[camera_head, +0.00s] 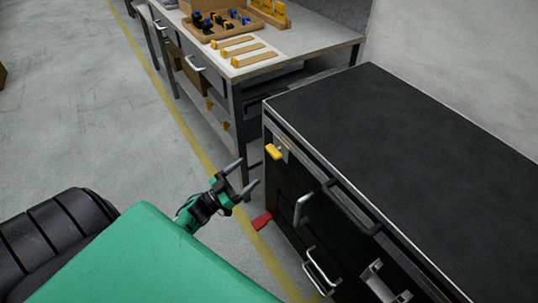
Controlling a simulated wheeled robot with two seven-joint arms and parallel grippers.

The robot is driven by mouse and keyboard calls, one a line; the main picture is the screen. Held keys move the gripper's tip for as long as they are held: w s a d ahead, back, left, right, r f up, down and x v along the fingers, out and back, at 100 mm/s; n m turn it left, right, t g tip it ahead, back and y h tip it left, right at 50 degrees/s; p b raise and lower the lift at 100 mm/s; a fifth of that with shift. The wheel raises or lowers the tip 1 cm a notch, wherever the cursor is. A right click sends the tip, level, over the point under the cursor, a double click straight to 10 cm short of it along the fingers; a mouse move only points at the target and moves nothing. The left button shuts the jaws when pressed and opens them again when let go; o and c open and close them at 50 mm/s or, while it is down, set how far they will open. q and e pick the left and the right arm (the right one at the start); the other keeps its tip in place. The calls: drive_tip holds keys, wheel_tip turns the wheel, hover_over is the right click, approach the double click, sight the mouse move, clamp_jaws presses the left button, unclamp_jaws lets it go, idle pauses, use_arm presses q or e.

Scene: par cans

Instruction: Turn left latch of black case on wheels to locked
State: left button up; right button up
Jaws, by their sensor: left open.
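The black case (425,118) stands at the right with a flat dark top and metal edge trim. Its left latch is a yellow handle (273,152) on a metal plate near the upper left corner of the front face. My left gripper (247,174) is open and empty, its two grey fingers pointing toward the case front, just left of and a little below the yellow latch in the picture. The fingers appear apart from the latch. The latch's lock state cannot be told. My right gripper is not in view.
Silver handles (302,208) and a lower handle (321,271) stick out from the case front. A red pedal-like part (261,221) juts out low. A workbench (290,66) with a box and tools stands behind. Grey floor (85,110) with a yellow line is open at left.

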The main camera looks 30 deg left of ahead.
sight(270, 154)
use_arm(q)
drive_tip(key=x, duration=1)
drive_tip(key=shift+w, duration=0.2)
drive_tip(key=c, duration=1)
